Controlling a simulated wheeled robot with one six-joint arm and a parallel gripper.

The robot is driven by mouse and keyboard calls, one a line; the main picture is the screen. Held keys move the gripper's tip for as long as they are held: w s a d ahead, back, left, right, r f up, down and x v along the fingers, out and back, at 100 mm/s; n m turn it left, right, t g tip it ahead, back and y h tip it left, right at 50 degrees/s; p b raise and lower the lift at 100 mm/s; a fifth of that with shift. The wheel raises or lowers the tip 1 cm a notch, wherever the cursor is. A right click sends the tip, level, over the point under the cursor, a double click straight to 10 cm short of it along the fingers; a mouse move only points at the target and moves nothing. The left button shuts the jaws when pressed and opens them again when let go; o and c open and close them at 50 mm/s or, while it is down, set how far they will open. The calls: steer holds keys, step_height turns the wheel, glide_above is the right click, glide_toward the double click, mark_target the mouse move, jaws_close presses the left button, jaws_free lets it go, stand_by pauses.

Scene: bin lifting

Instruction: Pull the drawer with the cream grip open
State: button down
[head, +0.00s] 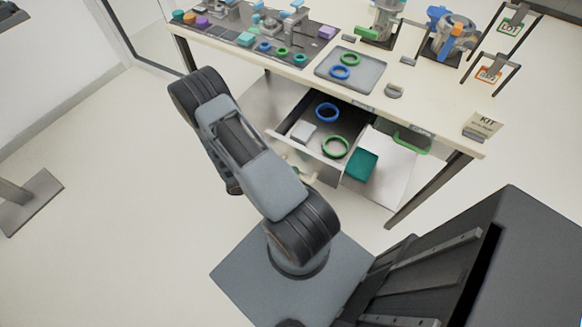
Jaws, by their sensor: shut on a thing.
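The drawer (318,161) under the table stands open, pulled out towards me. Inside it are a blue ring (327,112), a green ring (335,147) and a pale grey block (303,132). The cream grip (293,170) shows only in small part at the drawer's front, beside my arm. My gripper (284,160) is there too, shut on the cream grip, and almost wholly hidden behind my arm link. Its fingers cannot be made out clearly.
To the right, a white surface with a teal block (362,164) lies beside the open drawer, near a green grip (411,144). The table (440,115) above holds a grey tray (351,82) with rings. A table leg (425,192) stands at right.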

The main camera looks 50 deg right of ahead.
steer(key=shift+a, duration=0.15)
steer(key=c, duration=1.1)
jaws_free()
steer(key=shift+o, duration=0.2)
steer(key=b+v, duration=0.1)
steer(key=v, duration=1.2)
steer(key=shift+w+a, duration=0.25)
steer(key=shift+a, duration=0.05)
